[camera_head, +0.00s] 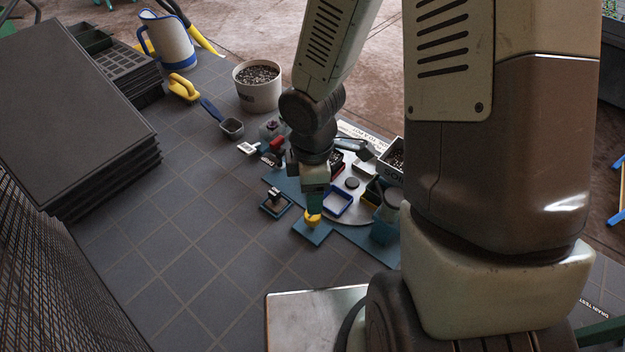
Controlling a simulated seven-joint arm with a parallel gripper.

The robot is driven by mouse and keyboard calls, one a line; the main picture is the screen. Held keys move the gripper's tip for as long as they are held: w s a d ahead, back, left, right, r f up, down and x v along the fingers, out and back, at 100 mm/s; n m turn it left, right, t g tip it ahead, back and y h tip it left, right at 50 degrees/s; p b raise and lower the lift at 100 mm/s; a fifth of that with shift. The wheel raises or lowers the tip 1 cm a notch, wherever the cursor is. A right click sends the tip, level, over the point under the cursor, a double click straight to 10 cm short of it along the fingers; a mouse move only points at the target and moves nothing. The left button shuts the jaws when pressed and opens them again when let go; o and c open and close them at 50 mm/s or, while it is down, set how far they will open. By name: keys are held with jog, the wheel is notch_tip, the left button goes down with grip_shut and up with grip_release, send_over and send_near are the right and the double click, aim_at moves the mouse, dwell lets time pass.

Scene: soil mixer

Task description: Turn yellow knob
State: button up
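The gripper's body hides part of the knob. At this size I cannot tell whether the fingers are closed on the knob or only beside it.
A small dark fixture on a blue base (275,203) stands to the left of the knob. A blue-rimmed square frame (338,203) and a teal container (384,230) stand to the right. A pot of soil (258,88) stands behind. The tiles at front left are clear.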

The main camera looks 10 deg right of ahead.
jog(key=shift+r, duration=1.15)
jog(key=d+r+m+t+h, duration=0.1)
jog(key=d+r+m, duration=0.25)
jog(key=r, duration=0.35)
jog(key=d+r+m+t+h, duration=0.1)
jog(key=d+r+m+t, duration=0.1)
jog(key=r+m, duration=0.35)
jog(key=s+r+m+t+y, duration=0.1)
jog(key=s+r+m, duration=0.3)
jog(key=r, duration=0.4)
jog(key=s+d+r+m+t+y, duration=0.1)
jog(key=s+r+m, duration=0.3)
jog(key=s+r, duration=0.3)
jog(key=shift+d+r+m+t, duration=0.15)
jog(key=shift+r+m+t, duration=0.15)
jog(key=shift+r, duration=0.2)
